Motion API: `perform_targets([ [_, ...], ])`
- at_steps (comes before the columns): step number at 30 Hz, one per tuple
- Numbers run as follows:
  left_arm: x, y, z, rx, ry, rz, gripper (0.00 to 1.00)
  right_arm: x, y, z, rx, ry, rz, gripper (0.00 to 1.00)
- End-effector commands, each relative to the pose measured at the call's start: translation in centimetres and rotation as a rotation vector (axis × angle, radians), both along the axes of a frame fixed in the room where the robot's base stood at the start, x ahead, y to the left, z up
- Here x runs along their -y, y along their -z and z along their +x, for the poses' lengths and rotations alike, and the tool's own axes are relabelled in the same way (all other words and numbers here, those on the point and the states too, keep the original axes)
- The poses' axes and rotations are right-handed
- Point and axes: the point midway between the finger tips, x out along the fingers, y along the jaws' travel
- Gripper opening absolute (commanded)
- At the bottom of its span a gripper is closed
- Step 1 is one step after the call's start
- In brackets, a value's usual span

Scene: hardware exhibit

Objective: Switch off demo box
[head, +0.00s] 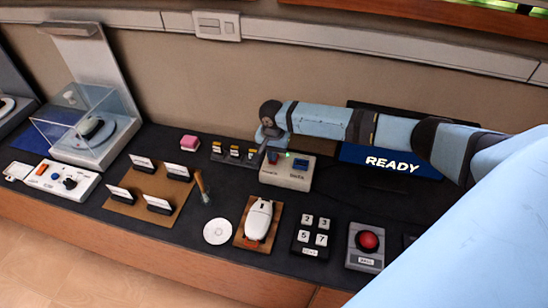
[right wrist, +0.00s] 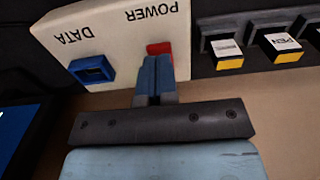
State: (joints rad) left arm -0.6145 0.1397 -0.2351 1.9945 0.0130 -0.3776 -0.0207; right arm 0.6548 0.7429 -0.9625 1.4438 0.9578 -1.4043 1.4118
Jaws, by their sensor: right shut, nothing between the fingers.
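The demo box (head: 287,174) is a pale box on the dark bench top, with a small lit green light (head: 288,154) at its back edge. In the right wrist view, the box (right wrist: 122,35) appears upside down, lettered POWER and DATA. A red switch (right wrist: 158,48) is by POWER and a blue socket (right wrist: 92,70) is by DATA. My right gripper (head: 265,142) is over the box's back left side. Its shut, empty fingers (right wrist: 154,62) overlap the switch's edge in the right wrist view; I cannot tell whether they touch it. My left gripper is out of view.
A rack of yellow-labelled blocks (head: 235,153) stands just left of the box. A white device on a brown board (head: 240,233), number keys (head: 310,250) and a red button (head: 368,241) are in front.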

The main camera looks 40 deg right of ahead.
Motion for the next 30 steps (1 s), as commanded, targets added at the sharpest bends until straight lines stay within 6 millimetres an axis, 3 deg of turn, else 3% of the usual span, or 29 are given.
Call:
perform_targets([
  [30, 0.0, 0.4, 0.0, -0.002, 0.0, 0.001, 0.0, 0.1, 1.6, 0.0, 0.0, 0.001, -0.001, 0.0],
])
